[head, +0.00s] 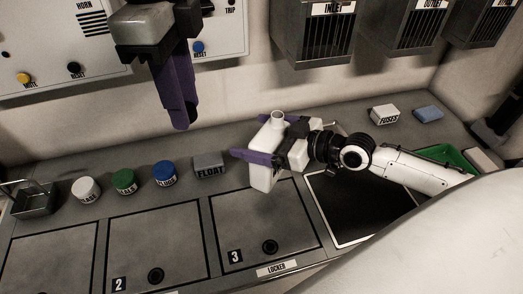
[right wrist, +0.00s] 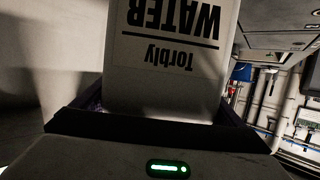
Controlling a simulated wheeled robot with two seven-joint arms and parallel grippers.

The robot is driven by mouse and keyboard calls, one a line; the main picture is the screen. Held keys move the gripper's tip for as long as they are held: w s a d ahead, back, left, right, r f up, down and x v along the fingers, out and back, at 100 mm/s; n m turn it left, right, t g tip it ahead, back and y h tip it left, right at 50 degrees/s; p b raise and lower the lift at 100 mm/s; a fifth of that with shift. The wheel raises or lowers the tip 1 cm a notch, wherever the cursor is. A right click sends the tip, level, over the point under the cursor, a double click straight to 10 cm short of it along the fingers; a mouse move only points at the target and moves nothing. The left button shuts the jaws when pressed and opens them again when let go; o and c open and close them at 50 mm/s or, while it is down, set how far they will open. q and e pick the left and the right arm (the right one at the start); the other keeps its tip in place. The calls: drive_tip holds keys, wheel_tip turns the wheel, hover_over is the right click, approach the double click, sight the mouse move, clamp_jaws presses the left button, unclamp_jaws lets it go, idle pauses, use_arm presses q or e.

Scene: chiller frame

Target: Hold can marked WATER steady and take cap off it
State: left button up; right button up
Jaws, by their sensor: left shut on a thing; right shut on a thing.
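The white can marked WATER (head: 264,179) is upright above the counter in the head view, with its bare round neck (head: 278,116) showing on top and no cap on it. My right gripper (head: 262,145) is shut on the can's body from the right. The right wrist view shows the can (right wrist: 165,85) between the fingers, its label upside down. My left gripper (head: 182,122) hangs left of and above the can, pointing down, apart from it. It is shut on what seems to be the cap, which its purple fingers hide.
On the counter stand white, green (head: 125,181) and blue (head: 164,173) lidded jars, a grey FLOAT box (head: 209,165) and a wire basket (head: 34,199). A FUSES box (head: 384,114), blue block (head: 428,113) and green tray (head: 447,156) lie right. Vented boxes (head: 314,32) hang behind.

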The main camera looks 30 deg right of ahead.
drive_tip(key=w+d+b, duration=0.3)
drive_tip(key=w, duration=0.9)
wheel_tip(320, 180, down, 6)
drive_tip(key=b, duration=0.1)
drive_tip(key=shift+f, duration=0.2)
drive_tip(key=shift+f+b, duration=0.15)
drive_tip(key=shift+b, duration=0.2)
drive_tip(key=o, duration=1.8)
drive_tip(key=shift+s+f, duration=0.1)
drive_tip(key=shift+f, duration=0.15)
drive_tip(key=shift+r, duration=0.1)
